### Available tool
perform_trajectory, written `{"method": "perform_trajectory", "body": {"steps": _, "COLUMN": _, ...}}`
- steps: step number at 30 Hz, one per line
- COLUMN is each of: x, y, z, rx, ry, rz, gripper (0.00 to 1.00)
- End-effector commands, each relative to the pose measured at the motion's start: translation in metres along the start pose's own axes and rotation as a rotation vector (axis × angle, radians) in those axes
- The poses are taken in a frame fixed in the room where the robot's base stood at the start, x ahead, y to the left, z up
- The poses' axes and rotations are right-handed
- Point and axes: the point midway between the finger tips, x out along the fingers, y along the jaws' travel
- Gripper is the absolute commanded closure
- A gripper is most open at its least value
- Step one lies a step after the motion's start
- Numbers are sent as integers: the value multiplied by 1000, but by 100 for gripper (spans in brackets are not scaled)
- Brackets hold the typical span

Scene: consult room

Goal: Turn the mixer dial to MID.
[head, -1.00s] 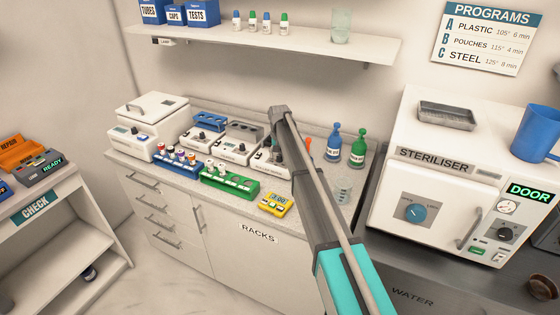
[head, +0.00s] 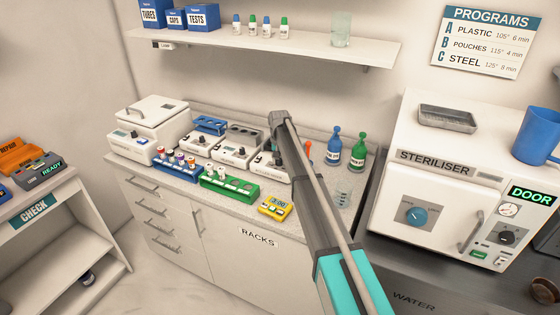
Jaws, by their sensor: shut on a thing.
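A white unit (head: 268,166) at the right end of the row of bench devices is partly covered by my arm; I take it to be the mixer. Its label is too small to read, and its dial and the dial's setting are hidden. My gripper (head: 279,150) points down at this unit from the end of my arm. It shows only as a small dark shape, mostly behind the arm link. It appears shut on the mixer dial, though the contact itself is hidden.
White devices with dials (head: 235,151) stand close on the left. A green rack (head: 229,188) and yellow timer (head: 275,207) lie in front. Blue (head: 334,148) and green (head: 358,151) bottles and a clear beaker (head: 344,193) stand right of my arm. A shelf (head: 300,45) hangs above.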

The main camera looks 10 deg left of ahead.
Motion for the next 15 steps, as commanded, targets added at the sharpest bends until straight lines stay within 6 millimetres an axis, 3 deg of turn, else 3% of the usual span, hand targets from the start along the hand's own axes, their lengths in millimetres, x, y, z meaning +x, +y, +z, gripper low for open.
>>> {"method": "perform_trajectory", "body": {"steps": 15, "x": 0, "y": 1, "z": 0, "rx": -96, "ry": -1, "rz": 1, "gripper": 100}}
